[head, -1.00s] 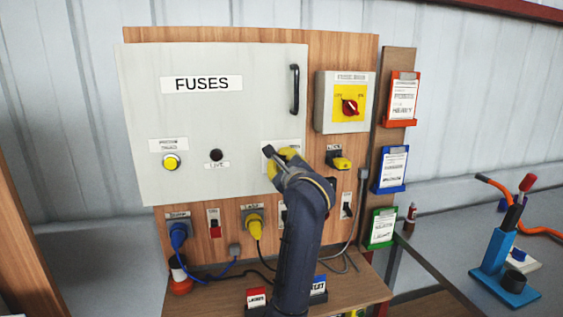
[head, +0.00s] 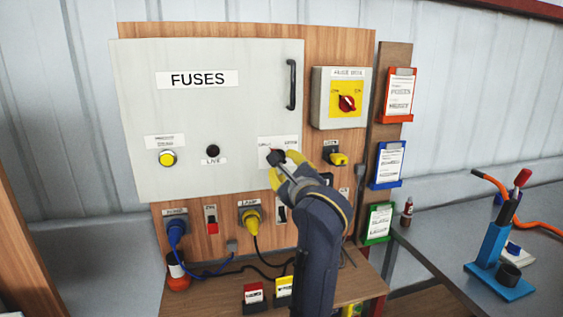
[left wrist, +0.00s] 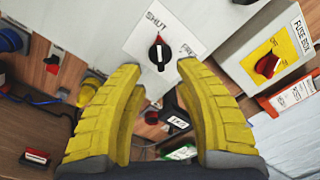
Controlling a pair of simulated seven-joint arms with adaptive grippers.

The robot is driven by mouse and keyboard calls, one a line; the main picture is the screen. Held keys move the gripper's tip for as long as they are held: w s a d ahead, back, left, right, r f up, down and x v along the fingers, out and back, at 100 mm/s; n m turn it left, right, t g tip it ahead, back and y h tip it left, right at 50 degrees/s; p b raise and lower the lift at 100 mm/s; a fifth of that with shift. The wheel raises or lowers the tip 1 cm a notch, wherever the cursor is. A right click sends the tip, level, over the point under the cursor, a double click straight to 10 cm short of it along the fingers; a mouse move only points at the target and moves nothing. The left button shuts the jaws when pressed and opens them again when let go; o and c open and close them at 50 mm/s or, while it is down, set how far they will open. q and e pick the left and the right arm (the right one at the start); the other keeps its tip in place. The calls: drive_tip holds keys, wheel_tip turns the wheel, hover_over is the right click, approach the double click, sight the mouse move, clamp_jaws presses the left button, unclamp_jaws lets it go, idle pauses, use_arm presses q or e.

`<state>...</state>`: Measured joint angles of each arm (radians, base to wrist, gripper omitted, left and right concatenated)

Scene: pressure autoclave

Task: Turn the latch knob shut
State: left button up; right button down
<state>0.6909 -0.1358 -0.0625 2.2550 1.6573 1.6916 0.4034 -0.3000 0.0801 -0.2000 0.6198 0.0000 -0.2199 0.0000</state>
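The latch knob (head: 277,157) is black and sits on a white label at the lower right of the grey FUSES door (head: 240,110). In the left wrist view the knob (left wrist: 159,53) shows a white line and a red tip pointing up, near the word SHUT; a second word on the right is hard to read. My left gripper (head: 291,170) is just in front of and below the knob. Its yellow fingers (left wrist: 158,70) are spread on either side of the knob, with gaps on both sides, and hold nothing. My right gripper is out of view.
A fuse box with a red rotary switch (head: 347,103) is right of the door. The door's black handle (head: 291,85) is above the knob. Below are a yellow plug (head: 251,217), a blue plug (head: 176,230) and small switches. Clipboards hang at the right.

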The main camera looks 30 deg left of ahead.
use_arm(q)
drive_tip(key=shift+v, duration=2)
